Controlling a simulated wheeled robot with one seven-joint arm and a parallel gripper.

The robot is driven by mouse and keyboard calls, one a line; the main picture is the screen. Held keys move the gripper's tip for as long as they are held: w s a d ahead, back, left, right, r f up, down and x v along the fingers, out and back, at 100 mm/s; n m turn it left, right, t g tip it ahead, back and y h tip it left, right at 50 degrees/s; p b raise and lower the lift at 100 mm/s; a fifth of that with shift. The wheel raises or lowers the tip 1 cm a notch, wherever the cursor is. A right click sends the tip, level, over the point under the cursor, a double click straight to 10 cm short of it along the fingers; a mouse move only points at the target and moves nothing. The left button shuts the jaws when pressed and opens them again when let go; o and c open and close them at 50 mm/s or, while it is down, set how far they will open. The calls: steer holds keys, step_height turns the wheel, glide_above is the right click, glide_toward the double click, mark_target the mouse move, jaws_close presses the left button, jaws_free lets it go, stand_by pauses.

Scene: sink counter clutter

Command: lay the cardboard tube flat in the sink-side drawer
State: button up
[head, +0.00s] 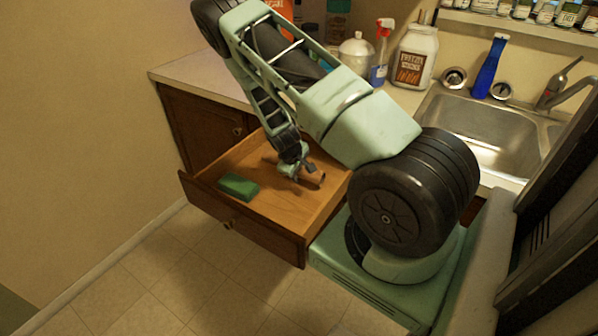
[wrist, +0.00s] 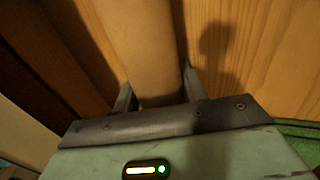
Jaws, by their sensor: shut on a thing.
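The cardboard tube (head: 316,178) is brown and lies roughly level inside the open wooden drawer (head: 288,222). My gripper (head: 296,172) is shut on the tube, low over the drawer floor. In the wrist view the tube (wrist: 140,45) runs up between my two fingers (wrist: 157,92), with the wooden drawer boards (wrist: 245,60) behind it. I cannot tell whether the tube touches the drawer floor. Part of the tube is hidden by my gripper in the head view.
A green block (head: 238,187) lies at the drawer's front left. The metal sink (head: 490,130) is at the right. Drawer floor between block and tube is clear.

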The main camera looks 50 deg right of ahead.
steer(key=shift+s+a+f, duration=0.25)
steer(key=shift+a+f, duration=0.35)
steer(key=shift+f, duration=0.35)
steer(key=o, duration=0.9)
steer(key=shift+c, duration=0.2)
steer(key=shift+o, duration=0.8)
steer(key=w+d+r+b+v, duration=0.1)
steer(key=d+v, duration=0.1)
steer(key=v, duration=1.6)
steer(key=shift+s+a+r, duration=0.2)
steer(key=shift+s+r, duration=0.05)
steer(key=s+a+r+n+y, duration=0.1)
steer(key=a+r+y, duration=0.1)
steer(key=a, duration=1)
steer(key=s+a+r+n+y, duration=0.1)
steer(key=a+r+y, duration=0.2)
steer(key=a, duration=0.9)
steer(key=s+a+r+n, duration=0.2)
steer(key=s+a+r, duration=0.2)
steer(key=s+a, duration=0.3)
steer(key=s+a+r+n, duration=0.3)
steer(key=s+a, duration=0.4)
steer(key=s, duration=0.3)
steer(key=shift+s+a+r+g, duration=0.3)
steer(key=shift+s+a+r, duration=0.1)
steer(key=shift+r, duration=0.1)
